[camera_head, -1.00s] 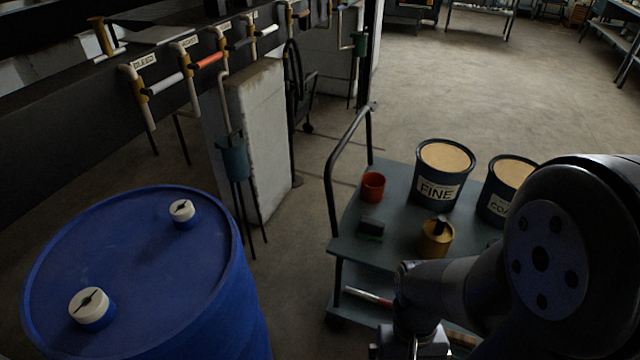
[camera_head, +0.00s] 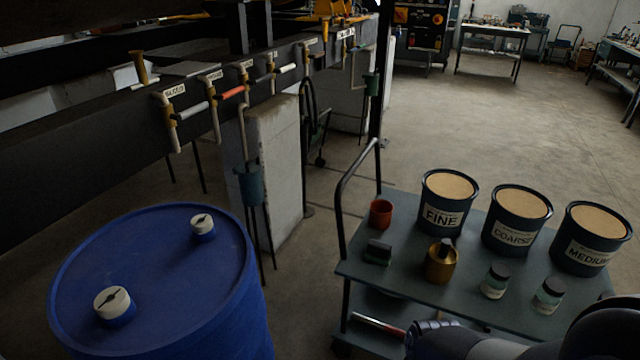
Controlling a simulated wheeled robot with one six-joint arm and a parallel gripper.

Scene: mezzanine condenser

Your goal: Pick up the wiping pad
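A small dark block (camera_head: 377,252), which looks like the wiping pad, lies on the top deck of the grey-green cart (camera_head: 408,284), near its left edge. It is just below a red-orange cup (camera_head: 380,213) and left of a brass-coloured pot (camera_head: 441,262). Nothing covers it. Part of my arm shows at the bottom right, below and right of the block and apart from it. My gripper's fingers are not visible.
Three bins labelled FINE (camera_head: 446,203), COARSE (camera_head: 516,221) and MEDIUM (camera_head: 591,239) line the cart's back. Two small jars (camera_head: 495,281) stand in front. A black handle (camera_head: 342,205) rises at the cart's left end. A blue drum (camera_head: 160,285) stands left, with floor between.

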